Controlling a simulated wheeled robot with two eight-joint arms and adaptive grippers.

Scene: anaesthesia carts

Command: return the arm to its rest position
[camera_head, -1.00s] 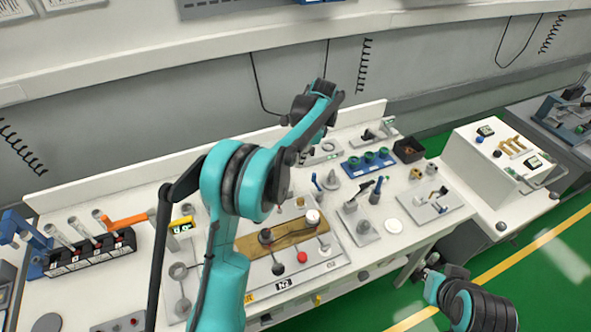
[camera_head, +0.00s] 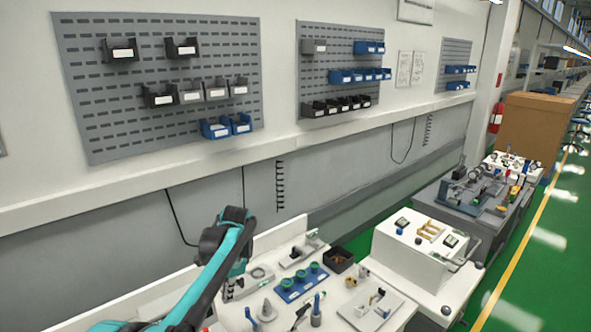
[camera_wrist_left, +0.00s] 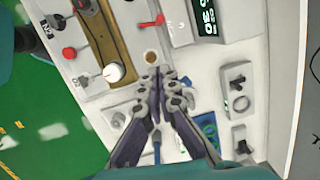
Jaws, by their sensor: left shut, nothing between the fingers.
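My left arm (camera_head: 222,262) is teal and black and comes in from the lower left of the head view. It rises to a dark joint and bends down toward the white cart top (camera_head: 222,310). My left gripper shows in the wrist view (camera_wrist_left: 159,72) with its two dark fingers together, shut and empty. It is over the white cart surface, beside a brown strip (camera_wrist_left: 103,38) with a white knob (camera_wrist_left: 114,72). In the head view the fingertips are too small to make out clearly. My right gripper is not in view.
On the cart are a blue tray with green rings (camera_head: 300,284), a black bin (camera_head: 340,259) and a plate with small parts (camera_head: 371,307). A white box unit (camera_head: 424,250) stands to the right. Pegboards (camera_head: 160,80) hang on the wall. Green floor is open at right.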

